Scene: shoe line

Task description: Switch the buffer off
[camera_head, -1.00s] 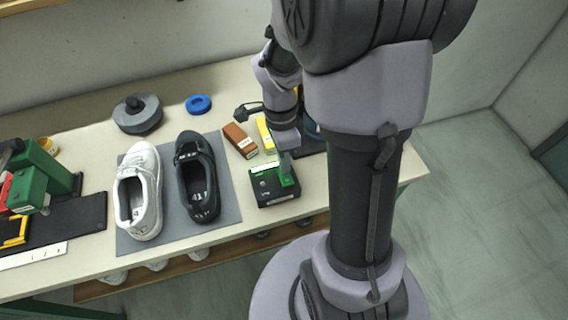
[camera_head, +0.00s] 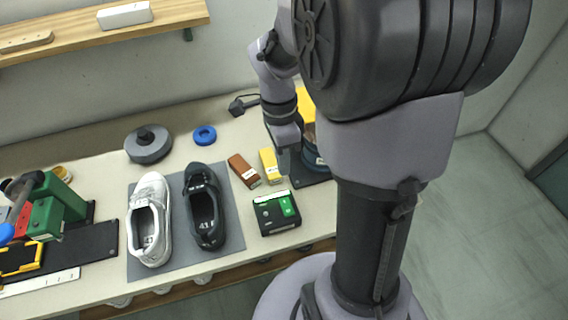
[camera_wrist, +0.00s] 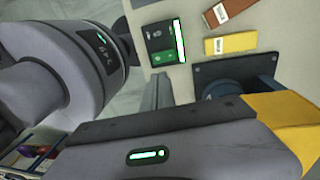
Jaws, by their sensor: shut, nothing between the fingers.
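A black switch box (camera_head: 278,222) stands near the front edge of the bench, right of the shoe mat. It has a lit green-white strip along its top edge and a bright green key on its right half. It also shows in the wrist view (camera_wrist: 158,32), strip still lit. My gripper (camera_head: 284,170) is shut and empty, apart from the box, behind it in the head view. In the wrist view my gripper (camera_wrist: 158,82) points toward the box. A blue round machine part (camera_head: 313,155) on a dark base, partly hidden by my arm, may be the buffer.
A brown box (camera_head: 244,171) and a yellow box (camera_head: 270,165) lie just behind the switch box. A white shoe (camera_head: 149,222) and a black shoe (camera_head: 204,208) stand on a grey mat (camera_head: 182,257). A blue ring (camera_head: 204,135) lies behind.

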